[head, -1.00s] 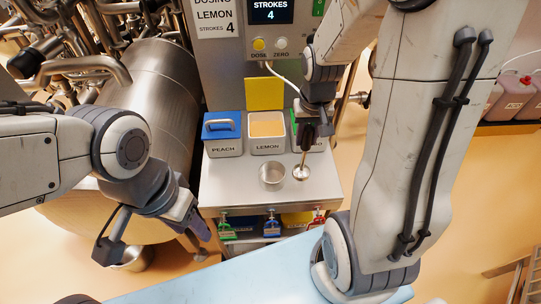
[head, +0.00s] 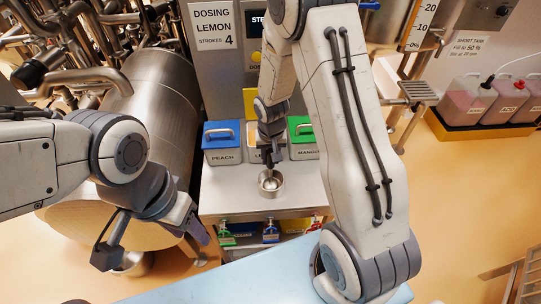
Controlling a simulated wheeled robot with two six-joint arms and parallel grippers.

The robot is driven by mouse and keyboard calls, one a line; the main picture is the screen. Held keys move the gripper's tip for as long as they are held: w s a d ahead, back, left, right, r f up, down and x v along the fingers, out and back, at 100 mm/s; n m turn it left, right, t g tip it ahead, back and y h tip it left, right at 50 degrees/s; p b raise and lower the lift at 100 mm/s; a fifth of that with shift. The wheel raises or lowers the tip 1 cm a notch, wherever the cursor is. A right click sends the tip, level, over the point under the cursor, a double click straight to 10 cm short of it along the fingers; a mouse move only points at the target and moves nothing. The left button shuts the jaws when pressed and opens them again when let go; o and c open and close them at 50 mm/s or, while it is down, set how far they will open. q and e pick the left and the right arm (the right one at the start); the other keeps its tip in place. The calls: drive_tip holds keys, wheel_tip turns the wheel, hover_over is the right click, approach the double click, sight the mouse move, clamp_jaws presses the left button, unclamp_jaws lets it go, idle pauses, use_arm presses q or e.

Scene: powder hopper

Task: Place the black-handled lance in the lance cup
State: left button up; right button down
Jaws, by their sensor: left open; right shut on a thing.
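My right gripper (head: 269,150) is shut on the black-handled lance (head: 270,163) and holds it upright, handle up, with its lower end down. The small metal lance cup (head: 277,188) stands on the front of the steel bench. The lance's lower end lines up with the cup's mouth; I cannot tell whether it is inside or just above. The gripper hides most of the handle. My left gripper (head: 197,228) is open and empty, low to the left of the bench, away from the cup.
Behind the cup stand the blue-lidded PEACH bin (head: 222,153), the lemon bin, mostly hidden by my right gripper, and the green-lidded MANGO bin (head: 302,147). The steel bench (head: 225,195) is clear left of the cup. Coloured clips (head: 271,231) hang below its front edge.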

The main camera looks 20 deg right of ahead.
drive_tip(key=shift+f, duration=0.2)
drive_tip(key=c, duration=0.6)
unclamp_jaws()
drive_tip(key=shift+r, duration=0.15)
